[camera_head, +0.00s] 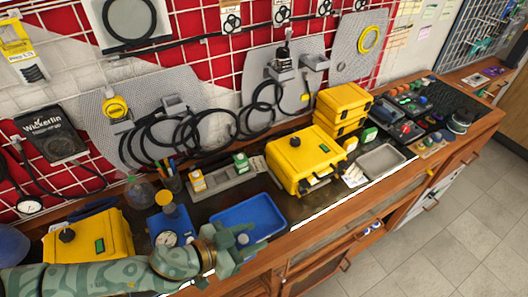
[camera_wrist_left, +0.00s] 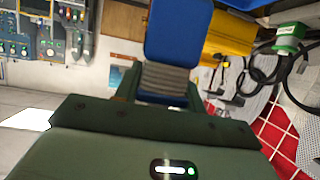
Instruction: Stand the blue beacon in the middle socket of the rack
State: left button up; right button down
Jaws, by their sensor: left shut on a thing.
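My left gripper (camera_head: 240,240) reaches in from the left, low over the front edge of the blue tray (camera_head: 268,207). In the left wrist view it is shut on the blue beacon (camera_wrist_left: 178,32), whose grey ribbed lower part (camera_wrist_left: 167,80) sits between the fingers. In the head view the beacon is mostly hidden by the gripper. The grey rack (camera_head: 222,184) stands behind the tray, apart from the gripper. An orange-yellow beacon (camera_head: 197,180) stands at its left end and a green beacon (camera_head: 241,162) toward its right. The middle between them looks empty. My right gripper is not in view.
A large yellow case (camera_head: 302,160) stands right of the tray. A pen cup (camera_head: 171,180) stands left of the rack. Black hoses (camera_head: 200,140) hang on the wall behind.

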pick_arm(q)
jog(key=w+a+r+n+t+y+b, duration=0.4)
jog(key=w+r+n+y, duration=0.1)
jog(key=w+r, duration=0.35)
jog(key=a+f+n+t+y+b, duration=0.1)
jog(key=a+f+n+y+b, duration=0.2)
jog(key=a+b, duration=0.6)
jog(key=a+n+y, duration=0.1)
jog(key=n+y, duration=0.1)
jog(key=shift+w+a+y, duration=0.3)
jog(key=shift+y, duration=0.1)
jog(key=shift+f, duration=0.1)
